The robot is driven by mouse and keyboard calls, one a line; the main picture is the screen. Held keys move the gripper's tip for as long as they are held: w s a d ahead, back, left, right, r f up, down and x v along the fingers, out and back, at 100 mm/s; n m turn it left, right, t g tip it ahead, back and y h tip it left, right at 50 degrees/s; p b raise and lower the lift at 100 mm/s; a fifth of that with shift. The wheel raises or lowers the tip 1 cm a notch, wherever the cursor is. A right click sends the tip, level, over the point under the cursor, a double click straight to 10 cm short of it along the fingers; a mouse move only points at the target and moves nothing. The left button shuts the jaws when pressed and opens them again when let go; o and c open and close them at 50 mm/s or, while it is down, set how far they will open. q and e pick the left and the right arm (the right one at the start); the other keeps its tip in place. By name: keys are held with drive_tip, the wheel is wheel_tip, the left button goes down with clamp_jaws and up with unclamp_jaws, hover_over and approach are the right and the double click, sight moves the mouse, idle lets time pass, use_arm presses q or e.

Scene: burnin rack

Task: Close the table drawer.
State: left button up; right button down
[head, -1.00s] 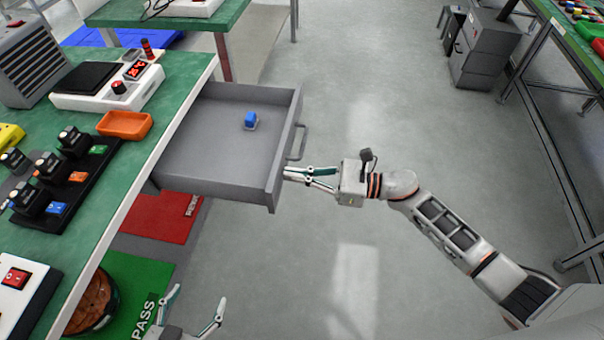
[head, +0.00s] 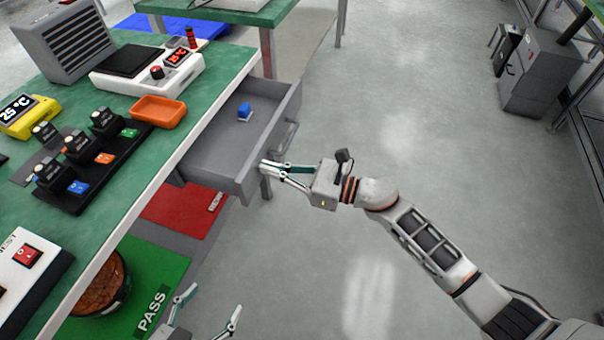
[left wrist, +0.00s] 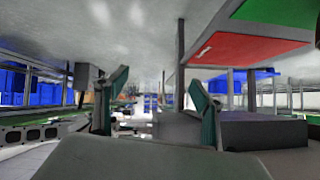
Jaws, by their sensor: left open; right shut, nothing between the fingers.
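The grey table drawer (head: 215,152) is partly pulled out from under the green-topped table (head: 222,83) in the head view. A small blue object (head: 244,112) lies inside it. A bar handle (head: 284,136) is on its front face. My right gripper (head: 263,171) is shut and empty, its fingertips at the near end of the drawer front; whether they touch cannot be told for sure. My left gripper (head: 212,305) is open and empty, low at the bottom edge of the head view. Its spread fingers also show in the left wrist view (left wrist: 155,105).
On the table are an orange tray (head: 158,111), a white device with a red display (head: 147,72) and a black rack with several modules (head: 95,165). Red and green mats (head: 170,275) lie below.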

drive_tip(key=b, duration=0.2)
approach(216, 162)
drive_tip(key=a+r, duration=0.2)
drive_tip(key=r, duration=0.1)
drive_tip(key=shift+w, duration=0.15)
drive_tip(key=b+x, duration=0.1)
drive_tip(key=x, duration=0.6)
drive_tip(key=shift+w+a+r+b, duration=0.1)
drive_tip(key=shift+b, duration=0.25)
drive_tip(key=shift+w+a+r, duration=0.1)
drive_tip(key=shift+w+a, duration=0.1)
drive_tip(key=shift+a, duration=0.35)
use_arm(q)
drive_tip(key=shift+n+t+h, duration=0.4)
drive_tip(key=shift+t+h, duration=0.2)
drive_tip(key=d+r, duration=0.1)
drive_tip(key=w+d, duration=0.1)
drive_tip(key=d, duration=0.1)
drive_tip(key=d+r, duration=0.1)
drive_tip(key=shift+w+d+r, duration=0.15)
drive_tip(key=shift+w+r, duration=0.2)
use_arm(e)
drive_tip(key=shift+r, duration=0.2)
use_arm(q)
drive_tip(key=shift+s+f, duration=0.1)
drive_tip(key=shift+f, duration=0.1)
use_arm(e)
drive_tip(key=shift+w, duration=0.1)
